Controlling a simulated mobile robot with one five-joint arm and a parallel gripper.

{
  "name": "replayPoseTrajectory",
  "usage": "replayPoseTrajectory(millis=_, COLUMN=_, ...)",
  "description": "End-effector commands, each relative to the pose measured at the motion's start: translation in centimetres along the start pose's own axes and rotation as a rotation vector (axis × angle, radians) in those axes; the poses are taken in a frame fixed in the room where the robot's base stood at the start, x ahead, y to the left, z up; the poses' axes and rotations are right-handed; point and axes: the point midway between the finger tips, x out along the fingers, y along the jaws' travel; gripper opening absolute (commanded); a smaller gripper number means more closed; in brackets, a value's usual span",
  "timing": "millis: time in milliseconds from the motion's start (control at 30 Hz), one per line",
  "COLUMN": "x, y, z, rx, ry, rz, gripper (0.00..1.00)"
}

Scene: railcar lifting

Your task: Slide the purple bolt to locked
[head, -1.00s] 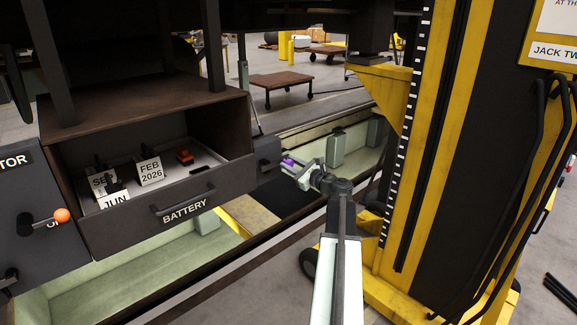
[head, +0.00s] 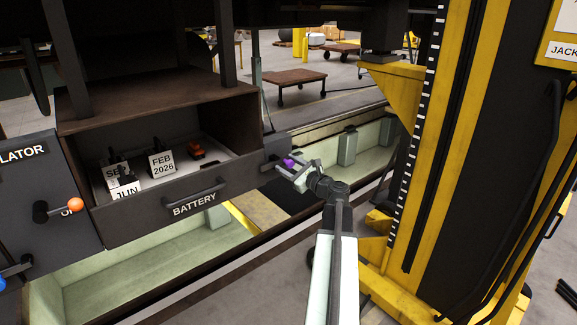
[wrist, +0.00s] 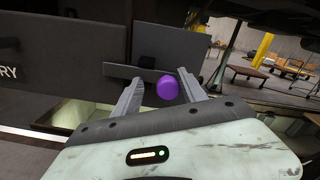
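The purple bolt knob (wrist: 167,87) sits between the two fingers of my gripper (wrist: 158,88) in the wrist view. The fingers stand apart on either side of it, with a visible gap at the left finger and a narrower one at the right. In the head view the purple knob (head: 289,162) shows at my gripper (head: 294,172), beside a dark bracket (head: 272,149) at the right end of the battery box. A flat dark bar (wrist: 138,73) lies behind the knob. Whether the fingers touch the knob cannot be told.
The open BATTERY drawer (head: 190,203) holds date cards and an orange-red object (head: 196,150). An orange-knobbed lever (head: 75,204) is at left. A yellow jack tower (head: 450,130) stands close on the right. A pale green pit (head: 130,265) runs below.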

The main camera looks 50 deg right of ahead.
Motion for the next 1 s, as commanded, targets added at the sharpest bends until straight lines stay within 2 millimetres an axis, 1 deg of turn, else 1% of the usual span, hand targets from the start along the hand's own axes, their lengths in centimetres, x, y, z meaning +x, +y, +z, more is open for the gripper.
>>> replayPoseTrajectory(millis=267, x=-0.4, y=-0.4, z=-0.1, rx=0.000, ry=0.002, rz=-0.008, gripper=0.49)
replayPoseTrajectory(millis=367, x=-1.7, y=-0.3, z=-0.1, rx=0.001, ry=0.002, rz=-0.008, gripper=0.49)
replayPoseTrajectory(millis=500, x=-4.7, y=-0.3, z=-0.1, rx=0.001, ry=0.003, rz=-0.010, gripper=0.49)
replayPoseTrajectory(millis=600, x=-6.5, y=-0.3, z=-0.1, rx=0.001, ry=0.003, rz=-0.009, gripper=0.49)
replayPoseTrajectory(millis=700, x=-7.6, y=-0.3, z=-0.2, rx=0.001, ry=0.003, rz=-0.008, gripper=0.49)
replayPoseTrajectory(millis=800, x=-8.0, y=-0.3, z=-0.2, rx=0.001, ry=0.002, rz=-0.006, gripper=0.49)
replayPoseTrajectory(millis=1000, x=-8.0, y=-0.4, z=-0.2, rx=0.001, ry=0.002, rz=-0.006, gripper=0.49)
